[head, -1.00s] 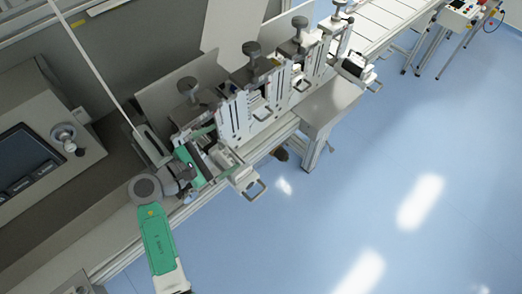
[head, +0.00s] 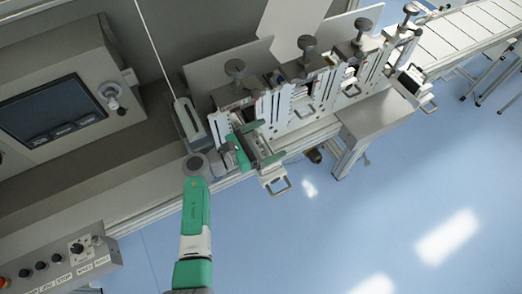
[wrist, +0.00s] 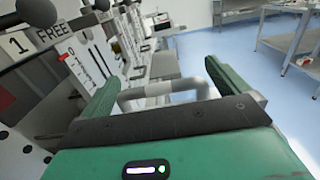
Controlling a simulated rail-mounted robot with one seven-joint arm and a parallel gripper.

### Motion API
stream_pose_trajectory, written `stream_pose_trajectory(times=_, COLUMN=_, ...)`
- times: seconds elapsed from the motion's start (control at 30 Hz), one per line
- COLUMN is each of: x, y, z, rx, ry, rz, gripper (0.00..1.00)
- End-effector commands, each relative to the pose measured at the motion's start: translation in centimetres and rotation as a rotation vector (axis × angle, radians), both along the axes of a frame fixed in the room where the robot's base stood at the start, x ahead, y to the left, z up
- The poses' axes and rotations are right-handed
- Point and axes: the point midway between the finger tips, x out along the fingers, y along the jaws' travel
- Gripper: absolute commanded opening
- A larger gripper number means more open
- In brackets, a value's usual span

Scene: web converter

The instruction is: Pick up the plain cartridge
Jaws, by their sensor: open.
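A pale cartridge with a U-shaped metal handle (head: 280,187) sticks out from the front of the nearest station. It seems to be the plain one; its body is partly hidden by my gripper. My gripper (head: 272,140), with green fingers, is open over this cartridge. In the wrist view a grey handle (wrist: 165,88) shows between the two open fingers (wrist: 160,76), with its lower ends hidden behind the gripper's dark bar. I see no contact, and the depth between the fingers and handle is unclear. Another cartridge with a dark top (head: 411,79) sits at the far station.
Upright station plates with dark knobs (head: 308,42) line the machine beyond my gripper. A sign reading "1 FREE" (wrist: 38,40) is close at left in the wrist view. A grey side table (head: 372,128) stands right of the stations. The blue floor (head: 350,220) in front is clear.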

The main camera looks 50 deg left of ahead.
Motion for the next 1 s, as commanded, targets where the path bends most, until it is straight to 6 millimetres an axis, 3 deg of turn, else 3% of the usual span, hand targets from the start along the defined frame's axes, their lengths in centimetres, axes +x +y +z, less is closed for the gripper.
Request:
stream_pose_trajectory(times=0.2, x=0.2, y=-0.1, z=0.0, rx=0.001, ry=0.000, rz=0.000, gripper=1.00)
stream_pose_trajectory(times=0.57, x=0.1, y=0.0, z=0.0, rx=0.001, ry=0.000, rz=0.000, gripper=0.29)
stream_pose_trajectory(times=0.83, x=0.1, y=0.0, z=0.3, rx=0.003, ry=-0.002, rz=0.000, gripper=0.27)
stream_pose_trajectory(times=1.0, x=0.2, y=0.0, z=1.8, rx=0.004, ry=-0.003, rz=-0.001, gripper=0.27)
